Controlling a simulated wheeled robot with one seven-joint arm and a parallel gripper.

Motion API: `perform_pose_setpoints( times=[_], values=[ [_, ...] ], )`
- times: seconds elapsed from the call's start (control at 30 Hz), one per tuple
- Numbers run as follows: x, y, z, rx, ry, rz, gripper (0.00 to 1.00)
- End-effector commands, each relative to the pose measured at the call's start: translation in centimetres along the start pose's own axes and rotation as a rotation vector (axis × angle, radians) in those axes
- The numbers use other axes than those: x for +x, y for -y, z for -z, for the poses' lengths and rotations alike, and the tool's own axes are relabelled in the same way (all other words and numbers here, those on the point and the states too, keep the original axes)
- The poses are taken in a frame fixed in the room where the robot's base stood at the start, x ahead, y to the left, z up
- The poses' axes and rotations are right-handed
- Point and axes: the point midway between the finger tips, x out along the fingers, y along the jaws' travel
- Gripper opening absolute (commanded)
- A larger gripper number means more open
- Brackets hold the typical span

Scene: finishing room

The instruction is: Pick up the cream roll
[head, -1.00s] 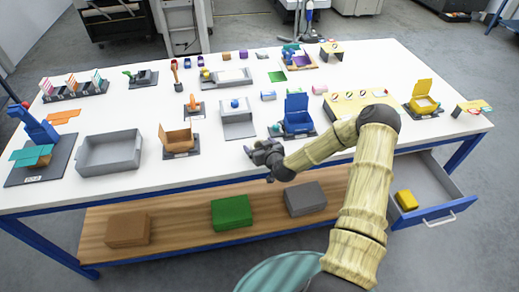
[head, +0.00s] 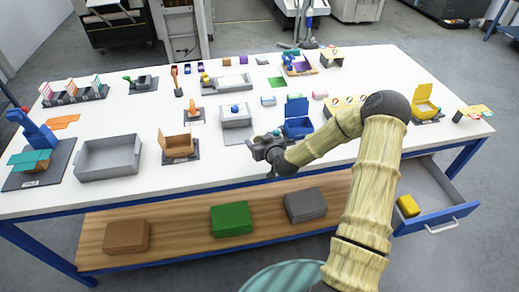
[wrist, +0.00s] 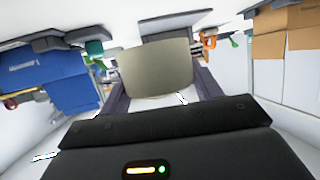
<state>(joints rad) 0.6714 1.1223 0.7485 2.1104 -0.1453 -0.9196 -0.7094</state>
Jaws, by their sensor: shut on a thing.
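The cream roll (wrist: 155,70) shows in the wrist view as a broad, dull cream shape between the two dark fingers. My gripper (wrist: 154,92) is shut on it. In the head view my gripper (head: 258,150) is over the front middle of the white table, left of the blue open box (head: 298,127). The roll cannot be made out there, as the gripper and wrist cover that spot. I cannot tell whether the roll touches the tabletop.
The blue box also shows close by in the wrist view (wrist: 45,80). An orange-brown open box (head: 178,146) stands to the left, and a grey tray (head: 108,158) farther left. A grey stand (head: 237,121) is behind. A drawer (head: 437,205) is open at right.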

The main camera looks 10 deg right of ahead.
Motion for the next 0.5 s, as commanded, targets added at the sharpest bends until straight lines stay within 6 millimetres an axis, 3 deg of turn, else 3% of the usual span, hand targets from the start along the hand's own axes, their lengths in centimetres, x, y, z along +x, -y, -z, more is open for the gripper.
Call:
perform_pose_setpoints(
  times=[0.2,0.5],
  values=[
    [-1.2,0.0,3.0,-0.004,-0.002,-0.001,0.4],
    [-1.9,0.0,4.5,0.0,0.001,0.0,0.4]
  ],
)
